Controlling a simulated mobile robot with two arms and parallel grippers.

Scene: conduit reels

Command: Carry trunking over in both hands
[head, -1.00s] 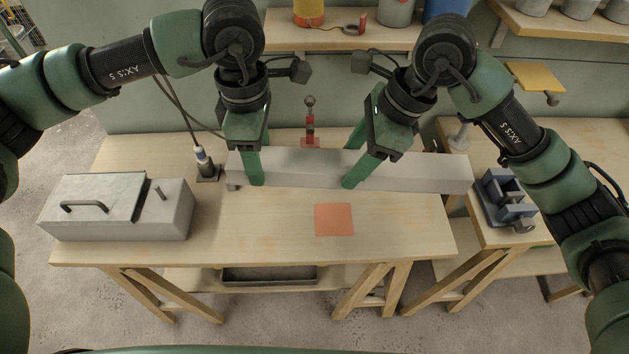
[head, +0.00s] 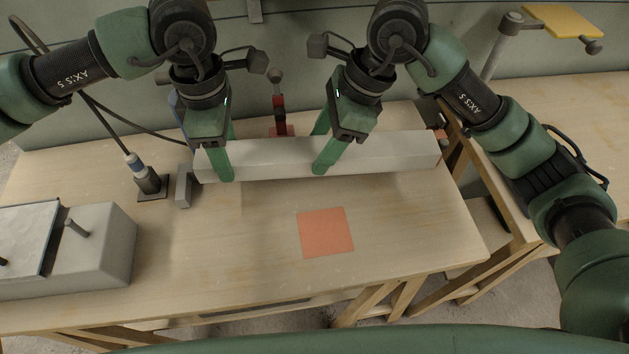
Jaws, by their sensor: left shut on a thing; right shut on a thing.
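The trunking (head: 385,155) is a long pale grey box-section bar lying across the view above the wooden workbench (head: 400,225). My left gripper (head: 228,160) is shut on the trunking near its left end. My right gripper (head: 320,157) is shut on the trunking around its middle. The trunking is nearly level, its right end slightly higher in the picture. I cannot tell whether its underside touches the bench. The far finger of each gripper is partly hidden behind it.
An orange square (head: 325,232) lies flat on the bench in front of the trunking. A grey lidded box (head: 100,245) stands at left. A small grey block (head: 184,187) and a cabled tool (head: 148,180) are near the trunking's left end. A red clamp (head: 280,120) stands behind it.

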